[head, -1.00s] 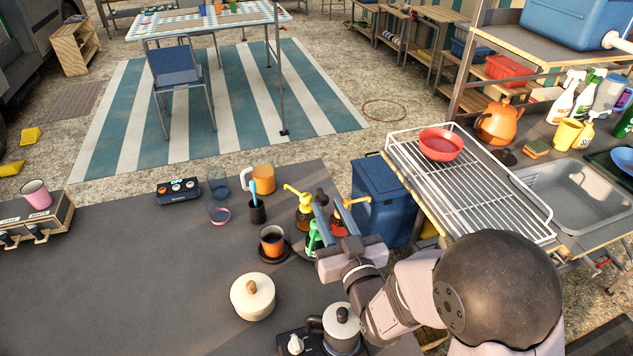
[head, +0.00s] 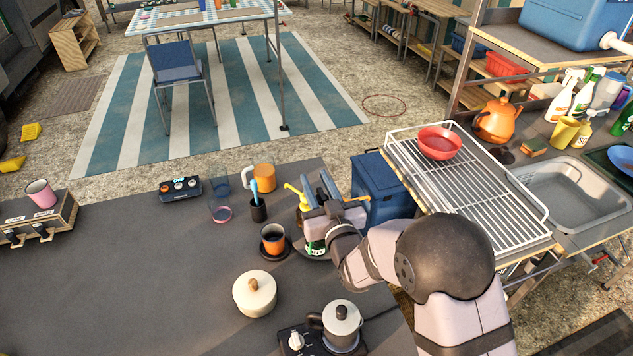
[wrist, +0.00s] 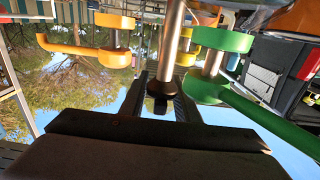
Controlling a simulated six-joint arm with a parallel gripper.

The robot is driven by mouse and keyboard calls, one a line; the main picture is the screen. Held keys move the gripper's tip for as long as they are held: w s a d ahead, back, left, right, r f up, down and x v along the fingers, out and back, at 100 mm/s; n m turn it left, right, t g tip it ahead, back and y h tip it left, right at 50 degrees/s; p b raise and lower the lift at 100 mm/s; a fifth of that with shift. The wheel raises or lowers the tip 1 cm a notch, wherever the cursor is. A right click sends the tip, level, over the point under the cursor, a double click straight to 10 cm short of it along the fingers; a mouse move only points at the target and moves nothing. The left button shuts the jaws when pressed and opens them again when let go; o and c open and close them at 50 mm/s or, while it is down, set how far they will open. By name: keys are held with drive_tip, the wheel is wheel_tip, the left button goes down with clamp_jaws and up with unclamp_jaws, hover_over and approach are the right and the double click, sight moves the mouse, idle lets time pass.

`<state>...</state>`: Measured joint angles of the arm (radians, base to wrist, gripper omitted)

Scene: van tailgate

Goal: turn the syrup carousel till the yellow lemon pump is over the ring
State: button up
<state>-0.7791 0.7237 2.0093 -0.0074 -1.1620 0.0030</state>
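The yellow pump (head: 297,192) stands at the left of the syrup carousel in the head view, its spout pointing left. An orange pump (head: 356,198) points right. The wrist view shows an orange pump (wrist: 105,50), a yellow pump (wrist: 197,40) and a green pump (wrist: 225,80) around a metal post (wrist: 173,45). My gripper's fingers are apart, with the post's dark collar between them; contact is unclear. An orange cup (head: 274,238) stands on a dark round base (head: 289,252), possibly the ring.
A cream lidded pot (head: 255,294) and a kettle (head: 343,325) on a burner stand in front. A dark cup with a blue tool (head: 257,208) and an orange mug (head: 263,178) stand behind left. A blue cooler (head: 383,188) is right of the carousel. The counter's left is mostly bare.

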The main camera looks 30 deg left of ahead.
clamp_jaws()
drive_tip(key=shift+g+b, duration=0.3)
drive_tip(key=shift+s+a+f+n+g+y+b, duration=0.1)
drive_tip(key=shift+n+g+y+b, duration=0.25)
drive_tip(key=shift+n+g+y, duration=0.15)
drive_tip(key=shift+s+a+f+n+g+y+b, duration=0.1)
drive_tip(key=shift+n+g+y+b, duration=0.3)
drive_tip(key=shift+n+y, duration=0.1)
drive_tip(key=n+g+y, duration=0.1)
drive_tip(key=n+g+b, duration=0.1)
drive_tip(key=g, duration=0.1)
drive_tip(key=shift+s+a+r+y, duration=0.1)
drive_tip(key=shift+s+y, duration=0.2)
drive_tip(key=shift+y, duration=0.1)
drive_tip(key=n+g, duration=0.1)
drive_tip(key=g, duration=0.1)
drive_tip(key=s+n+g+y, duration=0.1)
drive_tip(key=n+g, duration=0.2)
drive_tip(key=g, duration=0.2)
drive_tip(key=shift+s+a+r+n, duration=0.1)
drive_tip(key=shift+s+a+n, duration=0.15)
drive_tip(key=shift+n, duration=0.15)
drive_tip(key=shift+s+n+g, duration=0.3)
drive_tip(key=shift+n+g, duration=0.45)
drive_tip(key=shift+g, duration=0.45)
drive_tip(key=shift+s+n+g, duration=0.25)
drive_tip(key=shift+n+g, duration=0.5)
drive_tip(key=shift+g, duration=0.45)
